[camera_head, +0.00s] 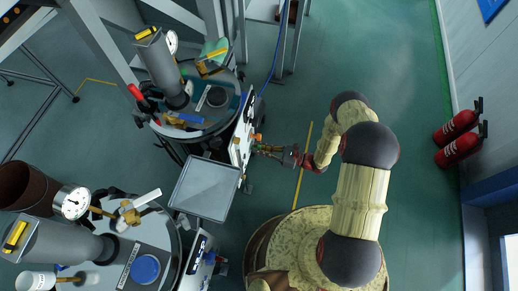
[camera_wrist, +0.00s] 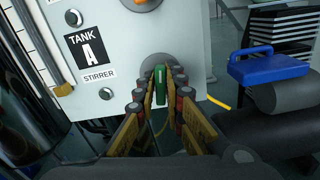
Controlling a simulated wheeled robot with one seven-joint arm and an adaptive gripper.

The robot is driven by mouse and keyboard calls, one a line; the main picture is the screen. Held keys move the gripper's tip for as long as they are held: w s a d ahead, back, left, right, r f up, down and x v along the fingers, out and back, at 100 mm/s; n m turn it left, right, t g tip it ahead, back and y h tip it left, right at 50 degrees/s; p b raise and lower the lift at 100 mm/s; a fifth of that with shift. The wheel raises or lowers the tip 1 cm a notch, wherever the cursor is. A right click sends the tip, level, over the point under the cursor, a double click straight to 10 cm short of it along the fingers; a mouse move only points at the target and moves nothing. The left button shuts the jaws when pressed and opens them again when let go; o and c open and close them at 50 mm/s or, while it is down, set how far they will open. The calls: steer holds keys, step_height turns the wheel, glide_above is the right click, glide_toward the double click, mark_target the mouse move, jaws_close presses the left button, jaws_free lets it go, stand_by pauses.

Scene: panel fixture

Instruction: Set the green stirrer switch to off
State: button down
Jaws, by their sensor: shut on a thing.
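The green stirrer switch (camera_wrist: 160,85) is a narrow green handle on a round grey base on the white panel (camera_wrist: 115,45). It stands about upright in the wrist view, beside the "STIRRER" label and the black "TANK A" sign (camera_wrist: 89,47). My gripper (camera_wrist: 161,88) is at the switch, one finger on each side, shut on the green handle. The fingers hide part of the handle's lower end. In the head view my gripper (camera_head: 262,150) reaches the front of the white panel (camera_head: 241,140); the switch is too small there to read its setting.
An orange knob (camera_wrist: 143,3) sits above the switch. A blue-topped object (camera_wrist: 268,66) stands right of the panel. In the head view a grey tray (camera_head: 205,189) juts out below the panel, and red fire extinguishers (camera_head: 457,152) stand by the right wall. Floor right of my arm is clear.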

steer(key=shift+d+f+n, duration=0.1)
steer(key=shift+n, duration=0.7)
steer(key=shift+w, duration=0.1)
steer(key=c, duration=2)
jaws_free()
steer(key=shift+o, duration=0.4)
steer(key=v, duration=1.2)
